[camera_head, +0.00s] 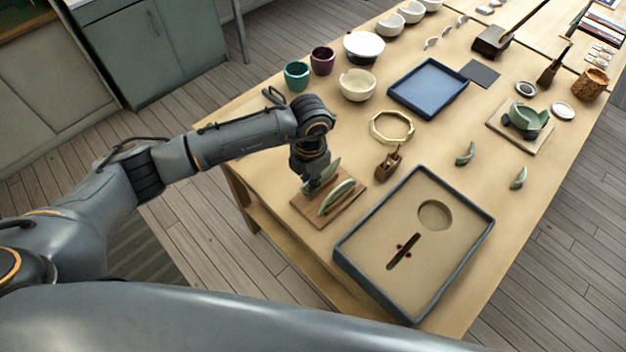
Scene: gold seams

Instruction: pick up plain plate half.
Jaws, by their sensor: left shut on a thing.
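My left gripper (314,184) reaches down over a small wooden rack (340,211) near the table's left front edge. It is shut on a pale green plate half (331,172), which is partly hidden behind the fingers. I cannot tell whether this half still touches the rack. A second pale green plate half (337,198) stands on edge in the rack, just in front of the gripper. My right gripper is not in view.
A blue-rimmed tray (484,237) with a round hole and a slot lies right of the rack. A wooden clamp-like block (388,163) and an octagonal ring (391,127) stand behind. Green shards (466,154) lie farther right. Cups (297,75) and bowls (357,85) are at the back left.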

